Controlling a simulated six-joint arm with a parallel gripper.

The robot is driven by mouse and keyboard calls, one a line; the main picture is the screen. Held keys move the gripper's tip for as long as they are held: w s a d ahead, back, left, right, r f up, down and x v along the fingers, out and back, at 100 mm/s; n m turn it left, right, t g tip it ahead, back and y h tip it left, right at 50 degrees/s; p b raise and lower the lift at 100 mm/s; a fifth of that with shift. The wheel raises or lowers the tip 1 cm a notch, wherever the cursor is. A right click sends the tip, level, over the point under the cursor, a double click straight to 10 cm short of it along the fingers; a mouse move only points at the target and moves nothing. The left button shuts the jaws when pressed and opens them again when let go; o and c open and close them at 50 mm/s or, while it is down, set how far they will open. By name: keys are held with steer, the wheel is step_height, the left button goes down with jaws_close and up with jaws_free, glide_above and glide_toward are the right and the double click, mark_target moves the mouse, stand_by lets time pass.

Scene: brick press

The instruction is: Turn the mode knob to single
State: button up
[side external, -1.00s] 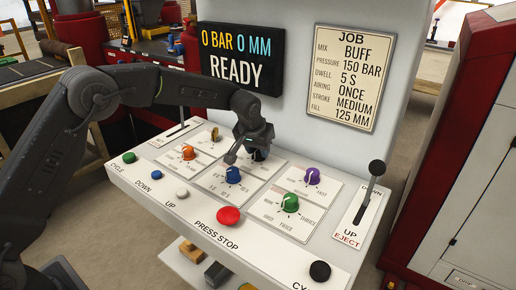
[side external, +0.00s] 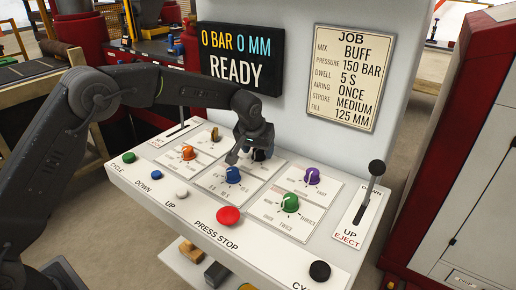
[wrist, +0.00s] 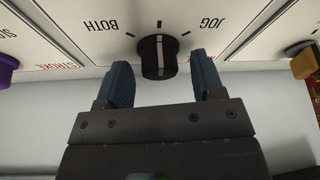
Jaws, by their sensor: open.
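The black mode knob (wrist: 152,58) is at the top middle of the wrist view, with a white line across it running up and down the picture. Tick marks fan out above it. The upside-down labels BOTH (wrist: 102,25) and JOG (wrist: 208,24) are left and right of it; no "single" label shows. My gripper (wrist: 161,66) is open, its blue fingers on either side of the knob with a gap at each side. In the side external view my gripper (side external: 246,152) is over the back row of the panel and partly hides the black knob (side external: 260,155).
Close by on the sloping panel are a blue knob (side external: 233,175), an orange knob (side external: 188,153), a green knob (side external: 290,203) and a purple knob (side external: 312,174). A red press stop button (side external: 228,216) is in front. The screen (side external: 240,55) reads READY.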

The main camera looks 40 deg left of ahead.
steer(key=v, duration=1.4)
steer(key=shift+s+f, duration=0.1)
steer(key=s+a+r+m, duration=0.1)
steer(key=s+a+r, duration=0.15)
steer(key=s, duration=0.65)
steer(key=s+a+r, duration=0.1)
steer(key=s+r, duration=0.3)
steer(key=s, duration=0.4)
steer(key=s+a+f, duration=0.1)
steer(key=s+f, duration=0.2)
steer(key=s, duration=0.5)
steer(key=s+a+f+m+t+h, duration=0.1)
steer(key=s+f, duration=0.2)
steer(key=s, duration=0.6)
steer(key=shift+m, duration=0.3)
